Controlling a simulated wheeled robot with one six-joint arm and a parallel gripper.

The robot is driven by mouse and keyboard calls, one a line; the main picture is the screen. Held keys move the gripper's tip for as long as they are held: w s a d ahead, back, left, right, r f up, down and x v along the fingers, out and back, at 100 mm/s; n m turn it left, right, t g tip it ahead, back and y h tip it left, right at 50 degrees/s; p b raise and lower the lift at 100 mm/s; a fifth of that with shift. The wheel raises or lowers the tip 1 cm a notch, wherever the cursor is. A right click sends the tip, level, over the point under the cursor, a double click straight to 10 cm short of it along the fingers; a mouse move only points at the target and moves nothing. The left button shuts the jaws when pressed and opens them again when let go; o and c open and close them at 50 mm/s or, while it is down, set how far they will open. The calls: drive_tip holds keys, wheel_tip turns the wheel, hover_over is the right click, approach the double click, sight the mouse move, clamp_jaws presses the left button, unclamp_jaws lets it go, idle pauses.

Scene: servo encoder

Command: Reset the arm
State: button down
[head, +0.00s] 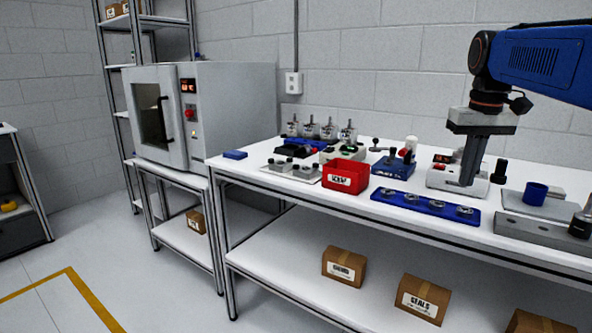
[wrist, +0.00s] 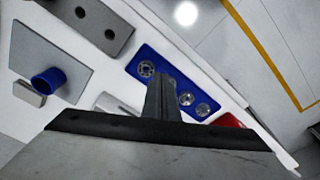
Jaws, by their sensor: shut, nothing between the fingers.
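My gripper (head: 468,184) points down above the right part of the white workbench (head: 262,181), in front of a white device with a red display (head: 445,174). Its fingers are together and hold nothing. In the wrist view my gripper (wrist: 160,78) reaches over the blue tray (wrist: 143,53), which carries several round metal parts. The blue tray also shows in the head view (head: 385,197), just to the left and in front of the fingers. I cannot tell the exact height of the fingertips above the bench.
A red bin (head: 345,176) stands left of the blue tray. A blue cup (head: 535,193) on a grey plate and a grey block with holes (head: 522,229) stand at the right. Small fixtures line the bench's back. An oven (head: 235,105) stands at the left.

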drive_tip(key=s+a+f+t, duration=0.1)
drive_tip(key=s+a+f, duration=0.4)
drive_tip(key=s+f, duration=0.6)
drive_tip(key=s+a+f+t, duration=0.2)
drive_tip(key=s+a+f, duration=0.3)
drive_tip(key=s+f, duration=0.7)
drive_tip(key=shift+f+n+t, duration=0.3)
drive_tip(key=shift+f, duration=0.65)
